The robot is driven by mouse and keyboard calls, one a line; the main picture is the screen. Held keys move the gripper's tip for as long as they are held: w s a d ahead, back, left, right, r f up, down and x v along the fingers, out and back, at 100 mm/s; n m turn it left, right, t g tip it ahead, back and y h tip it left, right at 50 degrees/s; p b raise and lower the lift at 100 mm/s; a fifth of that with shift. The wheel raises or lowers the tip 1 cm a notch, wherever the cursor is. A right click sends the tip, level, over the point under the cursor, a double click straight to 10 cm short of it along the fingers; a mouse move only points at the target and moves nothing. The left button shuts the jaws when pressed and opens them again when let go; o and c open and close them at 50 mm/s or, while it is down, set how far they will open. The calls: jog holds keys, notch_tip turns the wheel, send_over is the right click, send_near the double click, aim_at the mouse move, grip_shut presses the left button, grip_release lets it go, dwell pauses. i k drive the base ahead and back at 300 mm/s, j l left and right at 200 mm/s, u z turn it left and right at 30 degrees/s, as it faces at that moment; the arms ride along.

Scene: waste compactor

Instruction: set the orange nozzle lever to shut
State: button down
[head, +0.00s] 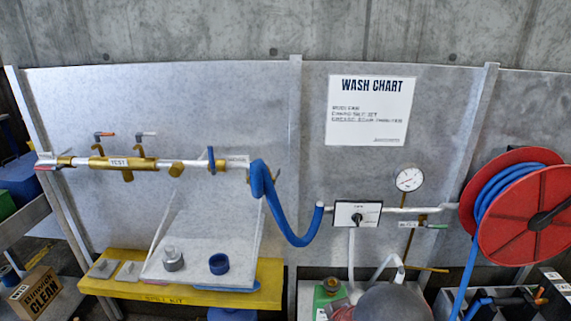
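A small orange piece (541,297) shows at the lower right, at the end of a dark nozzle-like part (510,300) beside a blue hose end (480,304). It may be the orange nozzle lever, but it is too small to tell its setting. Another small lever with an orange-red handle (105,134) stands above the brass pipe fitting (110,163) at the left, its handle roughly level. My gripper is not in view; a grey rounded part at the bottom looks like my arm.
A red hose reel (530,215) with blue hose hangs at the right. A gauge (409,179), a switch box (357,214) and a green-handled valve (437,226) are on the wall panel.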

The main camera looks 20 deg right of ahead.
aim_at(537, 298)
jog(key=k+z, duration=0.15)
jog(key=z, duration=0.4)
jog(key=k+l+z, duration=0.25)
jog(key=k+l, duration=0.2)
jog(key=l, duration=0.15)
jog(key=k+l+z, duration=0.15)
jog(key=l, duration=0.2)
jog(key=k+l+z, duration=0.3)
jog(key=l, duration=0.45)
jog(key=k+l, duration=0.2)
jog(key=l, duration=0.2)
jog(key=k+l, duration=0.25)
jog(key=l, duration=0.15)
jog(key=k+l, duration=0.2)
jog(key=l, duration=0.15)
jog(key=i+z, duration=0.2)
jog(key=i, duration=0.35)
jog(key=i+j+z, duration=0.15)
jog(key=i, duration=0.4)
jog(key=i+j+z, duration=0.2)
jog(key=i, duration=0.3)
jog(key=i+j+z, duration=0.2)
jog(key=i, duration=0.35)
